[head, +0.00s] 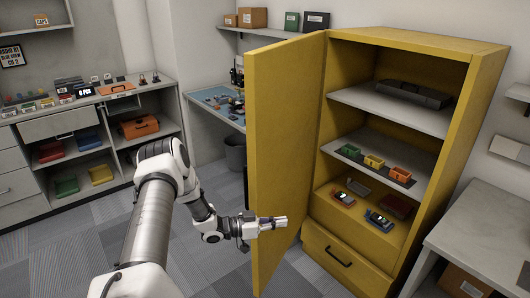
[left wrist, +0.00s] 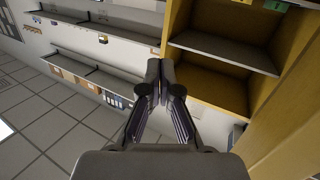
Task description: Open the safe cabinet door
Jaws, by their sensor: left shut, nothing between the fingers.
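The yellow safe cabinet (head: 418,45) stands at the right in the head view. Its door (head: 287,130) is swung wide open on the left side, and the shelves inside are in plain view. My left gripper (head: 284,221) is shut and empty, in front of the lower part of the door in the picture. I cannot tell whether it touches the door. In the left wrist view the shut fingers (left wrist: 160,70) point toward a yellow cabinet interior (left wrist: 215,87) with grey shelves. My right gripper is not in view.
Shelves hold a dark case (head: 414,93), small coloured bins (head: 374,161) and radios (head: 379,220). A drawer (head: 340,258) lies below. A grey table (head: 485,235) stands close at the right. A bin (head: 236,153) and workbench are behind the door. Tiled floor is clear at left.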

